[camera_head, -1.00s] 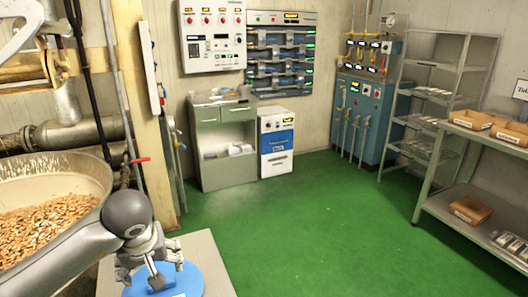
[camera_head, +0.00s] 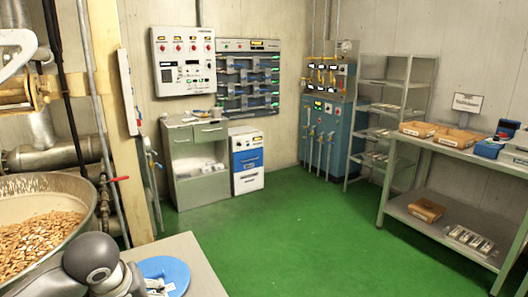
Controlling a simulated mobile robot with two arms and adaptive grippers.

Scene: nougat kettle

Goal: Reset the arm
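My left arm comes in at the lower left, over the front edge of the large kettle (camera_head: 82,213). My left gripper (camera_head: 128,284) is at the bottom of the picture, beside a round blue lid-like object (camera_head: 172,270) on a light-topped table (camera_head: 202,282). The arm's joints and the picture's lower edge hide most of its fingers, so I cannot see whether it is open or holds anything. My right gripper is not in view.
The kettle holds many brown nuts (camera_head: 35,240). A grey-green cabinet (camera_head: 195,160) and control panels (camera_head: 184,60) stand at the back. A metal bench (camera_head: 455,230) with cardboard trays (camera_head: 455,138) is on the right. The green floor (camera_head: 300,225) between is clear.

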